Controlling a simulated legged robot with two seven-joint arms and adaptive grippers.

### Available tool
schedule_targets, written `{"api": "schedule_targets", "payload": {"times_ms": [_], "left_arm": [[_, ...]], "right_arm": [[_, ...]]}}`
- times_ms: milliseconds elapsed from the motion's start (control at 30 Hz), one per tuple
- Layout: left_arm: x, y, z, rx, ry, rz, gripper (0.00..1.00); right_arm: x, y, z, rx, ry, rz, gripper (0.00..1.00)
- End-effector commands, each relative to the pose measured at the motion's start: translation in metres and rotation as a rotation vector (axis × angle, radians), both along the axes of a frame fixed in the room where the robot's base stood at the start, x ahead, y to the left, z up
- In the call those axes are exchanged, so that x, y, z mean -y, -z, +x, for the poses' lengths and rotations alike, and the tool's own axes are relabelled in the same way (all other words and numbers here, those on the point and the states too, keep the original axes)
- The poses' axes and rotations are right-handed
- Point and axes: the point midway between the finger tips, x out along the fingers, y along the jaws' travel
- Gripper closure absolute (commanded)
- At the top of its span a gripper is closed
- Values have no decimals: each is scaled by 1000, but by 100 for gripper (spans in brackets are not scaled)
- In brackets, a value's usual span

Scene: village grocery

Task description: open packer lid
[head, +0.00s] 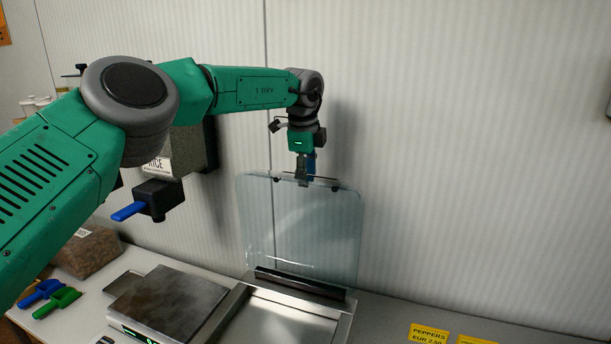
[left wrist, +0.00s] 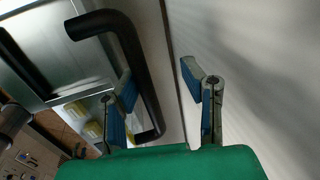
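The packer's clear lid (head: 300,230) stands raised, near upright, close to the wall, above its dark hinge bar (head: 300,284). The packer's metal base (head: 285,322) lies below it with its top uncovered. My left gripper (head: 304,178) is at the lid's top edge, by the handle mounts. In the left wrist view, my left gripper (left wrist: 158,82) has its two blue-padded fingers apart. The black bar handle (left wrist: 138,70) runs through the gap between them, nearer the left finger. I cannot tell whether a finger touches it. My right gripper is not in view.
A scale (head: 170,302) stands left of the packer. Blue and green scoops (head: 55,300) lie at the far left. A rice dispenser (head: 190,150) hangs on the wall behind my arm. The wall is close behind the lid. Yellow price cards (head: 428,333) lie at the right.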

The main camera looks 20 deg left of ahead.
Motion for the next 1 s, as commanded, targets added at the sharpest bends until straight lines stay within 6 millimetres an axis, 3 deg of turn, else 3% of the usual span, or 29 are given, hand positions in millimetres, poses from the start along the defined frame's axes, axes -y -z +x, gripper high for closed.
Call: {"api": "schedule_targets", "payload": {"times_ms": [467, 1000], "left_arm": [[1, -1, -4, -9, 3, -5, 67], [1, -96, -20, -8, 3, -5, 67]], "right_arm": [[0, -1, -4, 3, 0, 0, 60], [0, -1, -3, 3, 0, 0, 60]]}}
